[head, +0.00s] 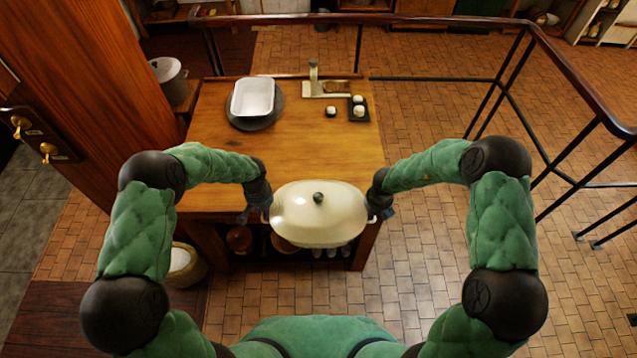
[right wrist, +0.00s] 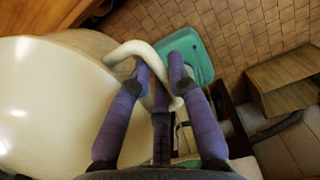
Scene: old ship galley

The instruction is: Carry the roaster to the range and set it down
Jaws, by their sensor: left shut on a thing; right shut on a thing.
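The roaster (head: 318,222) is a cream oval pot with a domed lid and a dark knob. It hangs level between my two hands, in front of the wooden table's near edge. My left gripper (head: 264,207) is shut on its left end. My right gripper (head: 379,206) is shut on its right end. In the right wrist view, the purple fingers of the right gripper (right wrist: 162,75) close around the roaster's cream loop handle (right wrist: 128,50), beside its pale body (right wrist: 55,100). The left handle is hard to see. I cannot make out a range.
A wooden table (head: 215,130) bears a white enamel pan (head: 253,97) on a dark round, and a small black tray (head: 357,113). A dark railing (head: 480,92) runs behind and right. A pail (head: 168,75) stands at left. Brick floor (head: 430,240) is open at right.

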